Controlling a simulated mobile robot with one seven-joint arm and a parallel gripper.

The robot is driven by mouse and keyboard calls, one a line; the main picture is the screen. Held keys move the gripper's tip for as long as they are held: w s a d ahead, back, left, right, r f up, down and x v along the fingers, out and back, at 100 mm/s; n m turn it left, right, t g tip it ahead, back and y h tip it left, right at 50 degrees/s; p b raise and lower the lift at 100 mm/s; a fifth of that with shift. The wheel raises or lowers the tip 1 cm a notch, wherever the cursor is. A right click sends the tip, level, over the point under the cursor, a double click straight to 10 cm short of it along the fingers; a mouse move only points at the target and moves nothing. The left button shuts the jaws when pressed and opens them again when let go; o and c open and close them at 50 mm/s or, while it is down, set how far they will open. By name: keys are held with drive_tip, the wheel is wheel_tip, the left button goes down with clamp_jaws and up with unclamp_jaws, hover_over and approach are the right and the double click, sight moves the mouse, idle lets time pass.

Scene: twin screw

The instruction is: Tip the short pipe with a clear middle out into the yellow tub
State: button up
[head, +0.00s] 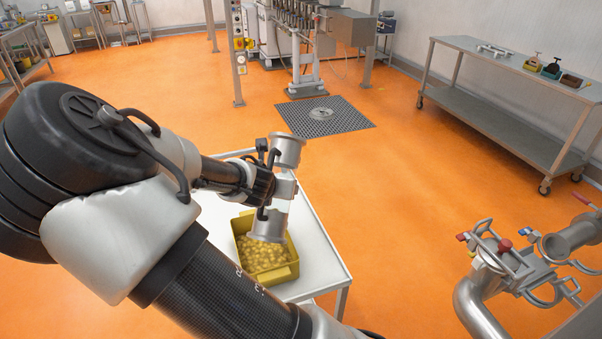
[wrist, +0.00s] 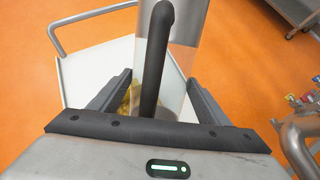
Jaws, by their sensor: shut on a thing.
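The short pipe (head: 271,226) has flanged metal ends and a clear middle. My gripper (head: 271,187) is shut around its middle and holds it above the yellow tub (head: 281,273). The pipe is close to upright with a slight tilt, its lower end over the tub's back part. The clear middle is mostly hidden by my gripper in the head view. The tub holds many small yellowish pieces. I cannot tell whether anything is left inside the pipe.
The tub stands on a white cart top (head: 318,252) with a rail handle. Metal pipework with clamps (head: 490,265) stands at the lower right. A steel table (head: 510,75) is at the back right, and a floor drain grate (head: 322,115) lies behind the cart. Orange floor between is clear.

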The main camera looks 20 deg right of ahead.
drive_tip(key=m, duration=0.1)
drive_tip(key=d+m+g+h, duration=0.1)
drive_tip(key=m, duration=0.1)
drive_tip(key=shift+s+d+m+g+h, duration=0.2)
drive_tip(key=shift+d+m+g+h, duration=0.1)
drive_tip(key=shift+g, duration=0.1)
drive_tip(key=shift+s+d+r+m+g+h, duration=0.1)
drive_tip(key=shift+s+d+m+g+h, duration=0.15)
drive_tip(key=shift+m+g, duration=0.3)
drive_tip(key=shift+s+d+r+m+g+h, duration=0.15)
drive_tip(key=shift+d+m+g+h, duration=0.15)
drive_tip(key=shift+m, duration=0.35)
drive_tip(key=s+d+r+m+g+y+b, duration=0.3)
drive_tip(key=s+r+m+g+y+b, duration=0.1)
drive_tip(key=m, duration=0.7)
drive_tip(key=shift+s+d+r+y+b, duration=0.4)
drive_tip(key=shift+s+r+y+b, duration=0.25)
drive_tip(key=shift+s+r+b, duration=1)
